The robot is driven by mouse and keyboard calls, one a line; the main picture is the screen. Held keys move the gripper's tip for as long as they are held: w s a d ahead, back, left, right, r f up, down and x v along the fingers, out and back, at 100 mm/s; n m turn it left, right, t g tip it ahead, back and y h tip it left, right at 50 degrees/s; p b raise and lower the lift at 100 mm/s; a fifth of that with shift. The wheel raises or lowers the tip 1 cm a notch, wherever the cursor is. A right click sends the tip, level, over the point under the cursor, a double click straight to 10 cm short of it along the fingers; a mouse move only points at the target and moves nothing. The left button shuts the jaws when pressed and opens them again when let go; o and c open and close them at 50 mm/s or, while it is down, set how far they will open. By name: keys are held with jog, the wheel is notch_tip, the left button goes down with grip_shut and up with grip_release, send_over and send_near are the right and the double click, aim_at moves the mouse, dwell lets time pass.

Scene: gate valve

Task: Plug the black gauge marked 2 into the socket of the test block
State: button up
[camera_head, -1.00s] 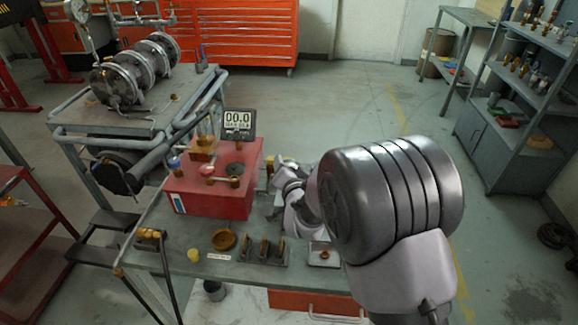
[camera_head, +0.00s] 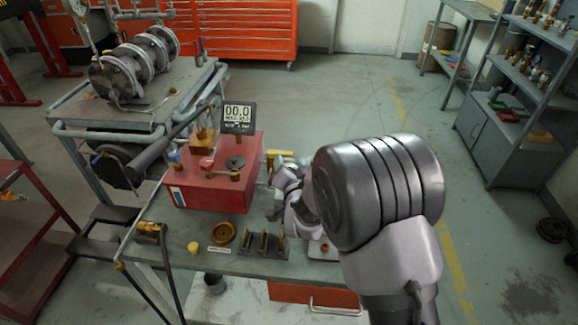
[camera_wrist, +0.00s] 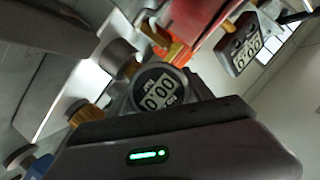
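A round black gauge (camera_wrist: 158,92) with a lit 00.0 display shows in the wrist view, just beyond my gripper's dark housing. Its marking is too small to read, and its lower part is hidden. My gripper (camera_head: 277,207) is beside the right side of the red unit (camera_head: 210,185), low over the bench, partly hidden by my arm. The fingertips do not show clearly, so I cannot tell whether they hold the gauge. A brass fitting (camera_head: 273,158) stands at the red unit's right side. I cannot make out the test block's socket for certain.
A square 00.0 display (camera_head: 238,117) stands on the red unit and also shows in the wrist view (camera_wrist: 245,45). A slotted dark rack (camera_head: 265,245), a brass dish (camera_head: 224,234) and a yellow cap (camera_head: 194,248) are along the bench's front (camera_head: 180,264). Flanged pipework (camera_head: 135,70) stands behind left.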

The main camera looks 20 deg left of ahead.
jog(key=o, duration=0.4)
jog(key=shift+o, duration=0.2)
jog(key=p+v, duration=0.2)
jog(key=v, duration=1.5)
jog(key=shift+s+p, duration=0.2)
jog(key=shift+p, duration=0.2)
jog(key=shift+d+r, duration=0.15)
